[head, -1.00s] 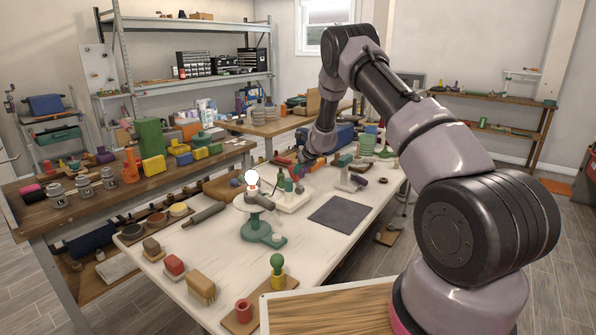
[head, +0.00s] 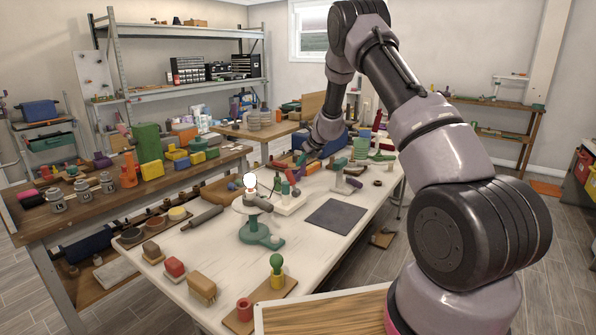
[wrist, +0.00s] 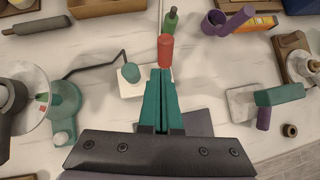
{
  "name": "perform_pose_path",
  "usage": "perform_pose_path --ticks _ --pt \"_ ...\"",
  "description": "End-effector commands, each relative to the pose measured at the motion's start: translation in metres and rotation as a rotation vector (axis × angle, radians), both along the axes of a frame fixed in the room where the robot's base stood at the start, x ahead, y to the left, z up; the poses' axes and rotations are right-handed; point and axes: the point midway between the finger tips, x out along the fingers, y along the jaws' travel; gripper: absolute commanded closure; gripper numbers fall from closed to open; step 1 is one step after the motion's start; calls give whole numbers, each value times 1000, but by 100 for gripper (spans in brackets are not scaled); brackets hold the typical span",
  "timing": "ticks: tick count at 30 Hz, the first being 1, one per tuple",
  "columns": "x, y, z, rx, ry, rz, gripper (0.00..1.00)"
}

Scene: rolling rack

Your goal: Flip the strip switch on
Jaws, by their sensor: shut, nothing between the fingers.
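My gripper (wrist: 161,72) is shut, its two green fingers together and empty in the wrist view. In the head view my arm reaches down over the far half of the white table (head: 205,265). A red cylinder (wrist: 166,50) stands just beyond the fingertips; I cannot tell whether they touch. Left of the fingers is a white block (wrist: 125,90) with a green knob (wrist: 131,72) and a bent black cord or rod. In the head view a white base (head: 291,207) carries green upright pieces. I cannot tell for certain which part is the strip switch.
A green stand (head: 260,232) with a glowing white ball (head: 250,180) above it stands nearer me. A dark mat (head: 333,215) lies flat to the right. In the wrist view a green-topped piece (wrist: 280,95) is at right and a purple cup (wrist: 215,22) is beyond.

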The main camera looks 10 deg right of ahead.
Motion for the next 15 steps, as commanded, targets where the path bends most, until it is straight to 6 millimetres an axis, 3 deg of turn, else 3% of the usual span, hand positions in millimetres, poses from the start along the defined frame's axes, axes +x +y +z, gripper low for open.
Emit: perform_pose_path --ticks 6,15 --pt "-12 -3 32 -1 -1 0 100" --pt "-16 -4 41 0 2 -1 100"
